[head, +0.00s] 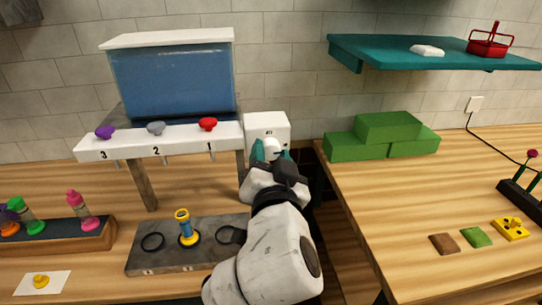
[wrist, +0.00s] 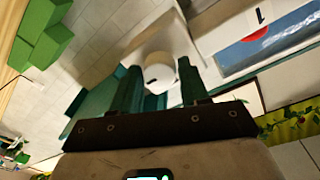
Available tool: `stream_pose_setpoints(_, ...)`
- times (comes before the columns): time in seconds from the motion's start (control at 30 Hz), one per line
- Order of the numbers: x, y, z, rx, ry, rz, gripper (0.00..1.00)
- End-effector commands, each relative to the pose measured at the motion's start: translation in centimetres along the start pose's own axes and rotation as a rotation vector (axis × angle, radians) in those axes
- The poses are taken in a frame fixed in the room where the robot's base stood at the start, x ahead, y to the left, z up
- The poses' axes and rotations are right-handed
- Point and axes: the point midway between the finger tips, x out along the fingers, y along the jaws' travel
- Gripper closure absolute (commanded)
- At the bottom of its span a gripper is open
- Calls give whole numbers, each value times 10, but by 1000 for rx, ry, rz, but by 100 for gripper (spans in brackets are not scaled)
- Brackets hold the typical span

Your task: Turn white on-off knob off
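The white on-off knob (head: 272,146) is on the front of a white box (head: 280,124) at the wall, right of the numbered shelf. In the wrist view the round knob (wrist: 160,74) shows between and just beyond the tips of my gripper's two teal fingers. My gripper (head: 269,152) is open and pointed at the knob, with a finger on each side. In the wrist view a small gap shows between my gripper (wrist: 159,72) and the knob on both sides. I cannot tell how deep the knob sits between the fingers. The box's small label is too blurred to read.
A white shelf (head: 170,141) with purple, grey and red knobs and a blue tank (head: 172,82) stand left of the box. Green blocks (head: 388,128) are on the right counter. A grey tray (head: 150,262) with a blue-yellow tool is below left. A teal shelf (head: 440,55) hangs upper right.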

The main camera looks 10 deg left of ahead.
Motion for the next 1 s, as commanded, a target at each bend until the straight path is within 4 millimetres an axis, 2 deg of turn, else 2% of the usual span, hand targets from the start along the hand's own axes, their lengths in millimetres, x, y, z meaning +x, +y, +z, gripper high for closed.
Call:
stream_pose_setpoints(0.03, 0, 0, 0, 0, 0, 0, 60)
stream_pose_setpoints(0.37, 0, 0, 0, 0, 0, 0, 91)
stream_pose_setpoints(0.67, 0, 0, 0, -39, 3, -1, 91)
stream_pose_setpoints(1.0, 0, 1, 1, -262, 20, -7, 91)
